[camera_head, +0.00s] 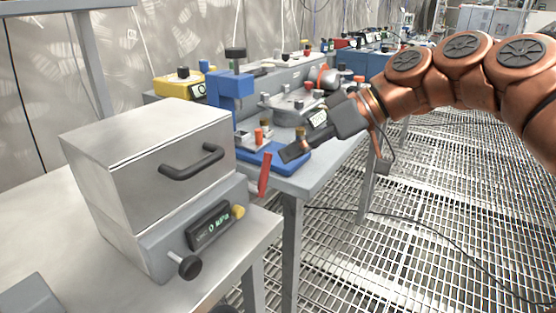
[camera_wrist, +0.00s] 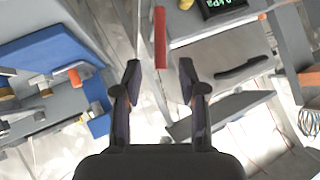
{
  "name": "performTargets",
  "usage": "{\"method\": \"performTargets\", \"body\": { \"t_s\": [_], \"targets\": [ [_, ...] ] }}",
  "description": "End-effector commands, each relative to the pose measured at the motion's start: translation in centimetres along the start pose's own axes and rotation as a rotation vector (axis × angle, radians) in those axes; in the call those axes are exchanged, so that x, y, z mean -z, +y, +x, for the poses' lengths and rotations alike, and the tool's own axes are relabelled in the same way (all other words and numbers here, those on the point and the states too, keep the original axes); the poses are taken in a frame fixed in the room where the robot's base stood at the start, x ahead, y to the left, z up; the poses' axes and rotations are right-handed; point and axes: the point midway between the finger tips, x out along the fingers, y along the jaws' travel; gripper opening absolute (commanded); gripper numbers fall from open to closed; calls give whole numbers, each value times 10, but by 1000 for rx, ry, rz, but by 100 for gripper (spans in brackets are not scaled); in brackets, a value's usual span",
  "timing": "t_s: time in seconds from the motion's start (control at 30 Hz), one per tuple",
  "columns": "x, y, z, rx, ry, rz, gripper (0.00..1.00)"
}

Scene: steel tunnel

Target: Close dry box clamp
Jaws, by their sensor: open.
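The dry box (camera_head: 150,150) is a grey metal box with a dark handle (camera_head: 192,161) on its front and a small display below it. It also shows in the wrist view, with the handle (camera_wrist: 243,69) at the right. A red lever (camera_head: 265,174), seemingly the clamp, stands steeply at the box's right side. In the wrist view the red lever (camera_wrist: 160,38) lies just beyond the gap between the fingertips. My gripper (camera_head: 288,153) is open and empty, to the right of and above the lever. It also shows in the wrist view (camera_wrist: 160,78). The lever's lower end and mount are unclear.
A black knob (camera_head: 190,267) sticks out low on the box front. A blue fixture (camera_head: 232,86) on a blue base stands on a neighbouring bench behind my gripper. More equipment lines the benches behind. The grated floor (camera_head: 440,220) at right is mostly open, with a black cable.

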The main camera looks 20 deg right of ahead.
Motion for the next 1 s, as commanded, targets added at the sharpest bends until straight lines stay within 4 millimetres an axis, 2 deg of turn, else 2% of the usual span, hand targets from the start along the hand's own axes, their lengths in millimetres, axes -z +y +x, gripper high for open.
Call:
{"method": "performTargets", "body": {
  "t_s": [0.2, 0.4, 0.83, 1.0],
  "targets": [
    [0, 0, -30, -2, 1, 0, 41],
    [0, 0, -45, 1, -1, 1, 41],
    [-1, 0, -51, 2, -2, 0, 41],
    [-3, -5, -42, 3, -29, 11, 24]
  ]
}}
